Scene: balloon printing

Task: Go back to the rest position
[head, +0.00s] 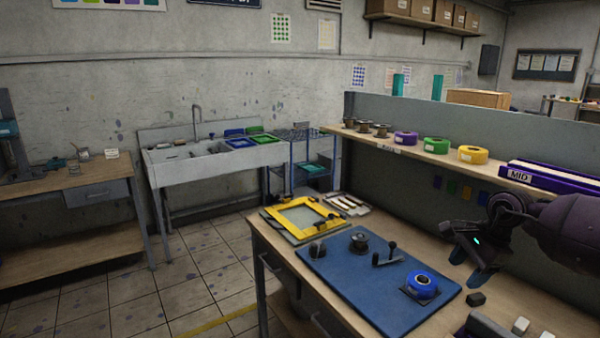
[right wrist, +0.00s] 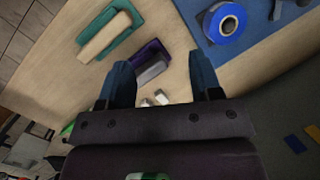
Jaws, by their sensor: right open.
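My right gripper (head: 468,268) comes in from the right in the head view and hangs above the right end of the wooden workbench (head: 550,312), beside the blue mat. In the right wrist view its two blue fingers (right wrist: 163,85) are spread apart with nothing held between them. My left gripper is not in view.
The blue mat (head: 350,295) carries a blue tape roll (head: 422,285), a dark spool (head: 359,242) and a crank. A yellow frame (head: 304,215) lies behind it. A shelf (head: 400,150) with tape rolls runs along the back. In the right wrist view, a green-based block (right wrist: 110,35) lies nearby.

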